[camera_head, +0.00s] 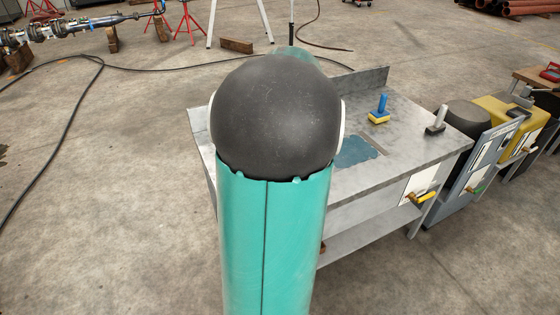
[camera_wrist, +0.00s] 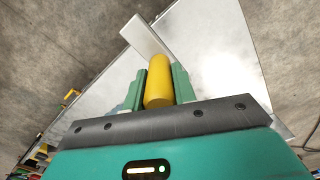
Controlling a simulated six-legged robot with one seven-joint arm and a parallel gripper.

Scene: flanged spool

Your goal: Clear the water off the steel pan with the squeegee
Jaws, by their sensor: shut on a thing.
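In the wrist view, my gripper (camera_wrist: 157,88) is shut on the yellow handle of what looks like the squeegee (camera_wrist: 158,80). Its green fingers are on either side of the handle. A pale flat bar (camera_wrist: 146,36) shows beyond the handle, tilted in the picture. A grey steel surface (camera_wrist: 215,45) lies beyond it; I cannot tell whether the bar touches it. In the head view, a blue-grey patch that looks like water (camera_head: 358,152) lies on the steel top (camera_head: 405,115). My arm hides my gripper and the left middle of that top.
A blue-handled yellow block (camera_head: 379,112) and a grey-handled dark tool (camera_head: 436,122) stand on the steel top. A raised edge (camera_head: 362,83) runs along its back. A yellow-handled item (camera_head: 425,196) is at the front side. Yellow and grey equipment (camera_head: 497,122) stands at right.

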